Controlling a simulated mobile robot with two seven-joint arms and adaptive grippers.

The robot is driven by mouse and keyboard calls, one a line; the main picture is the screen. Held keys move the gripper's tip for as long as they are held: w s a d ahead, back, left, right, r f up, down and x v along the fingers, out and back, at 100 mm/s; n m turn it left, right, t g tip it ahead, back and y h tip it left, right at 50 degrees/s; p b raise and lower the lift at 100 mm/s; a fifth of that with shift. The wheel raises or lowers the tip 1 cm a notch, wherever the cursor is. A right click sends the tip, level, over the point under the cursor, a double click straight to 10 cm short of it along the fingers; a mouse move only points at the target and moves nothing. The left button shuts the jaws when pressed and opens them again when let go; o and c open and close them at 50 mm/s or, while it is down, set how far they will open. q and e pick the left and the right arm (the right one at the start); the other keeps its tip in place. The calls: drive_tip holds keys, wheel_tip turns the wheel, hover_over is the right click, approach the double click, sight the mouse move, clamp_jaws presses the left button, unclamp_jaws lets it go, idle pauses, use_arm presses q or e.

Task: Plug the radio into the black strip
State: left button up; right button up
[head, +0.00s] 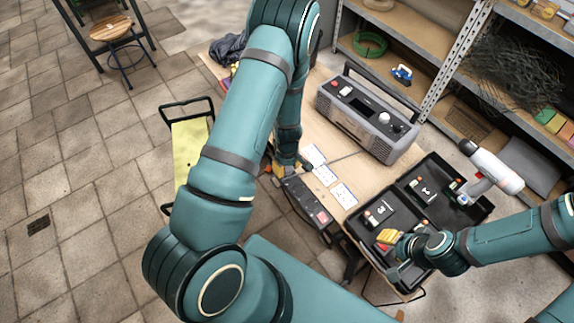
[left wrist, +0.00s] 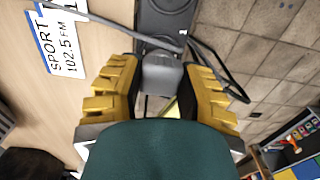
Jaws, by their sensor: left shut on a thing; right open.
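The grey radio (head: 368,115) stands upright on the workbench. The black strip (head: 304,199) lies along the bench's near left edge; its round sockets (left wrist: 166,5) show in the left wrist view. My left gripper (head: 284,170) is at the far end of the strip. Its yellow fingers are shut on the grey plug (left wrist: 162,76), which overlaps the strip's end in the left wrist view. I cannot tell whether the plug touches the strip or sits in a socket. A dark cable (left wrist: 225,70) runs beside the plug. My right gripper (head: 389,238) is open over the black case.
The open black case (head: 357,232) lies at the bench's near right, with a drill (head: 490,165) beside it. Paper cards (head: 325,175) lie between strip and radio, including a "SPORT 102.5 FM" card (left wrist: 62,45). Shelves (head: 430,98) stand behind. A yellow-topped cart (head: 189,150) is left.

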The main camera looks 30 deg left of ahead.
use_arm(q)
drive_tip(key=shift+f+b, duration=0.3)
drive_tip(key=shift+f, duration=0.25)
use_arm(e)
drive_tip(key=shift+s+f, duration=0.15)
drive_tip(key=shift+f, duration=0.35)
use_arm(q)
drive_tip(key=shift+f+b, duration=0.45)
drive_tip(key=shift+f, duration=0.15)
use_arm(e)
drive_tip(key=shift+f, duration=0.5)
idle(0.6)
use_arm(q)
drive_tip(key=o, duration=1.1)
wheel_tip(320, 180, up, 12)
drive_tip(key=shift+r, duration=0.1)
